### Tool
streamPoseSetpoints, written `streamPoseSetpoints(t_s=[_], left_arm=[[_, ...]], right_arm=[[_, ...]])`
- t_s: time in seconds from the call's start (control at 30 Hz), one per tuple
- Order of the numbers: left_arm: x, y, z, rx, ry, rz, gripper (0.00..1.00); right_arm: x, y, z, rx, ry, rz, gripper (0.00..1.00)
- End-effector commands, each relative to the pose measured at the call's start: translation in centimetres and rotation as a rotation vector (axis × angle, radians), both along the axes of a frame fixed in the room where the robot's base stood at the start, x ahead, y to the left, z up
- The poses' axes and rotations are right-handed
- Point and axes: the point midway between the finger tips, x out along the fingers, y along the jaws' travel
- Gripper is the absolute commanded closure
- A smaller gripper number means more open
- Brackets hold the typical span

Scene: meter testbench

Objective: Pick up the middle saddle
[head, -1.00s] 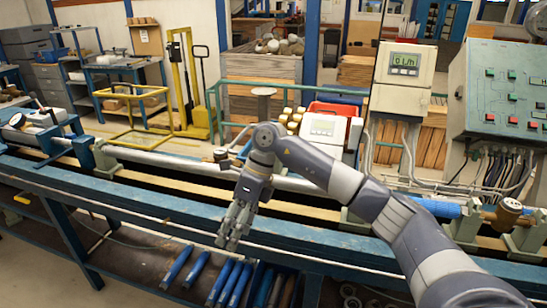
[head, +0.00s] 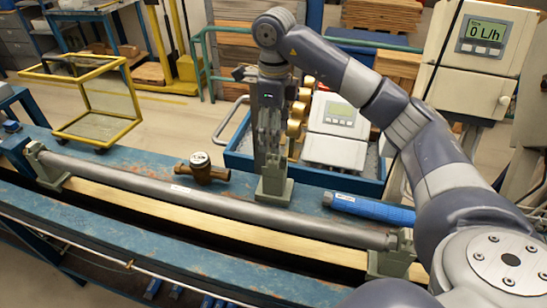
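The middle saddle (head: 275,190) is a grey-green block with an upright part. It stands on the blue bench behind the long grey pipe (head: 200,198), near the middle of the head view. My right gripper (head: 268,150) points straight down at the saddle's top, and its fingers overlap the upright part. I cannot tell whether the fingers are closed on it. One similar saddle (head: 52,172) sits under the pipe's left end, and another saddle (head: 390,256) is under its right end. My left gripper is not in view.
A brass water meter (head: 203,169) lies on the bench left of the middle saddle. A blue cylinder (head: 372,209) lies to the right. A blue tray (head: 240,163) with brass parts and a white display unit (head: 338,130) is close behind. A yellow frame (head: 90,92) stands at left.

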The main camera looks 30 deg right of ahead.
Motion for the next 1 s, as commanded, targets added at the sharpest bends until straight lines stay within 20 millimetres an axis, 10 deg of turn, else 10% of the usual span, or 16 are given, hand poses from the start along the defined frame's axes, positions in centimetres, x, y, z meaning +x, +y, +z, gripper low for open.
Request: streamPoseSetpoints(t_s=[0.37, 1.0], left_arm=[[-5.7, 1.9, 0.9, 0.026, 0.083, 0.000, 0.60], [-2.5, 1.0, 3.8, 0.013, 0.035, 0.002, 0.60]], right_arm=[[-0.1, 0.0, -4.6, 0.001, 0.002, -0.001, 0.31], [-0.6, 0.2, -10.7, 0.001, -0.001, 0.000, 0.31]])
